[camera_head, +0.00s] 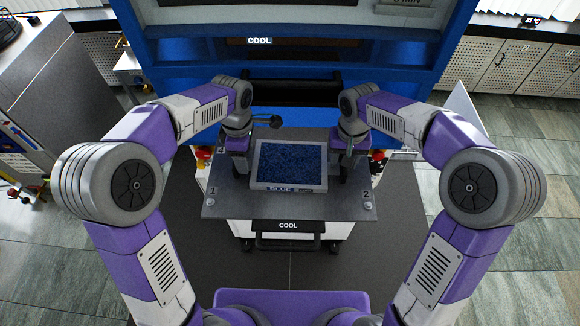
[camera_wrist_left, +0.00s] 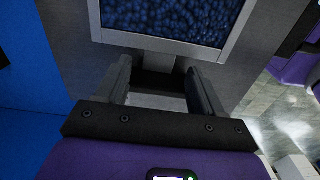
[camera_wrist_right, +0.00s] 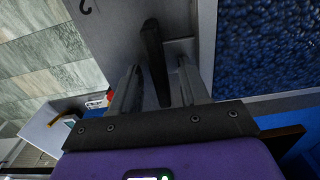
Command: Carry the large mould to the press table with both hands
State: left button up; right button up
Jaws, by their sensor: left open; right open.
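The large mould (camera_head: 290,187), a light-framed tray with dark blue textured contents, lies flat on the grey top of a small table (camera_head: 305,205) marked 1, 2 and COOL. My left gripper (camera_head: 238,172) is low at the mould's left side, open; in the left wrist view its fingers (camera_wrist_left: 161,88) stand either side of a tab at the mould's edge (camera_wrist_left: 165,42). My right gripper (camera_head: 343,172) is low at the right side, open; in the right wrist view a dark upright bar (camera_wrist_right: 154,62) stands between its fingers (camera_wrist_right: 160,88), beside the mould (camera_wrist_right: 262,45). Contact is unclear.
A large blue press (camera_head: 420,55) with a COOL sign stands right behind the table. Red knobs show at the table's left (camera_head: 204,154) and right (camera_head: 377,156). A grey cabinet (camera_head: 50,70) is at far left. The floor at right is open.

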pick_arm(q)
notch_tip(320, 180, up, 5)
jog(key=shift+r, duration=0.2)
pick_arm(e)
jog(key=shift+r, duration=0.2)
notch_tip(320, 180, up, 12)
jog(key=shift+f, duration=0.15)
pick_arm(q)
jog(key=a, duration=0.6)
pick_arm(e)
jog(key=shift+r, duration=0.2)
dwell(0.4)
dwell(0.3)
jog(key=shift+s, duration=0.1)
